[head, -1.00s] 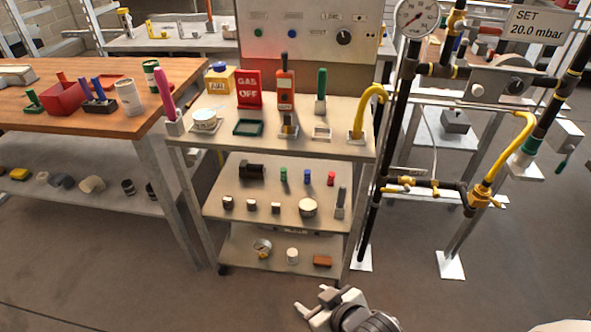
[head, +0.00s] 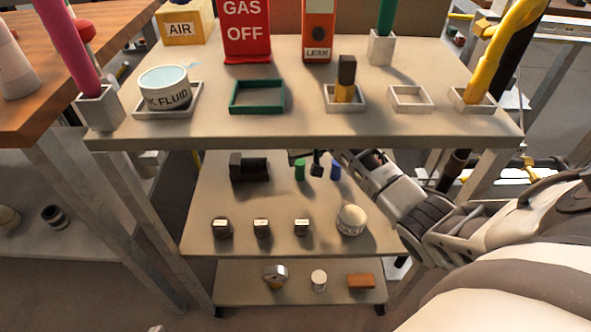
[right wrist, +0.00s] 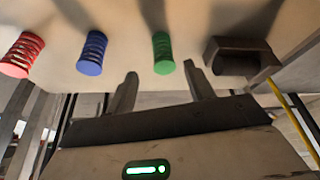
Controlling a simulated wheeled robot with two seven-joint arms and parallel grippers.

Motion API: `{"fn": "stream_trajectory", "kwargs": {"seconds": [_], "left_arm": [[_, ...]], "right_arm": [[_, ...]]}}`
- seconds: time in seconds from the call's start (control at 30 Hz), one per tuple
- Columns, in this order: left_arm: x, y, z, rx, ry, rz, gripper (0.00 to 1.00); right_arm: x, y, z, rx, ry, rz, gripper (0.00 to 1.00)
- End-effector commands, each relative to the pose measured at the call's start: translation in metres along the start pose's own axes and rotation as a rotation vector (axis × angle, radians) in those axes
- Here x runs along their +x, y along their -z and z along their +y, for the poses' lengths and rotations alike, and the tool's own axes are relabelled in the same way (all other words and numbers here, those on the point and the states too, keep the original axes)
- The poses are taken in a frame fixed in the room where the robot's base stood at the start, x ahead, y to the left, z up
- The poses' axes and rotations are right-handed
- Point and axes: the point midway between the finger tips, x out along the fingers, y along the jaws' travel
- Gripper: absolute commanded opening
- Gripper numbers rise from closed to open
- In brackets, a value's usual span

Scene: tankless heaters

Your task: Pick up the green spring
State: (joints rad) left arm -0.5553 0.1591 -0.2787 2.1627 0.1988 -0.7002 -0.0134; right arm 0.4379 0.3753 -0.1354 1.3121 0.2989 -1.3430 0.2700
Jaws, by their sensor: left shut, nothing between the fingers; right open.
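The green spring (head: 299,171) stands on the middle shelf of the cart, near the back. It also shows in the right wrist view (right wrist: 163,54), between and just beyond my two fingertips. My right gripper (head: 308,162) reaches in under the top shelf from the right. In the right wrist view my right gripper (right wrist: 160,70) is open and empty, with one finger either side of the line to the green spring. I cannot tell whether it touches the spring. My left gripper is not in view.
A blue spring (right wrist: 92,54) and a red spring (right wrist: 22,54) stand in a row left of the green one. A dark block-like part (right wrist: 238,57) is close on its right. The cart's top shelf (head: 310,125) hangs over the gripper.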

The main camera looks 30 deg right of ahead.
Motion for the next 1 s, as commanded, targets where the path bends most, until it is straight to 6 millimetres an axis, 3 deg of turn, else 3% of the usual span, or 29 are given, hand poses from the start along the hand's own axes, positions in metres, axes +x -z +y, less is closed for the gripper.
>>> {"fn": "stream_trajectory", "kwargs": {"seconds": [0.3, 0.63, 0.8, 1.0], "left_arm": [[0.000, 0.011, 0.007, 0.016, -0.028, 0.119, 0.00], [-0.003, 0.017, 0.009, 0.019, -0.033, 0.143, 0.00], [-0.003, 0.017, 0.009, 0.019, -0.033, 0.143, 0.00], [-0.003, 0.017, 0.009, 0.019, -0.033, 0.143, 0.00]], "right_arm": [[0.047, 0.000, -0.005, -0.001, 0.000, 0.002, 0.53], [0.051, 0.001, -0.005, -0.003, 0.000, 0.004, 0.53], [0.051, 0.001, -0.005, -0.003, 0.000, 0.004, 0.06], [0.051, 0.001, -0.005, -0.003, 0.000, 0.004, 0.05]]}}
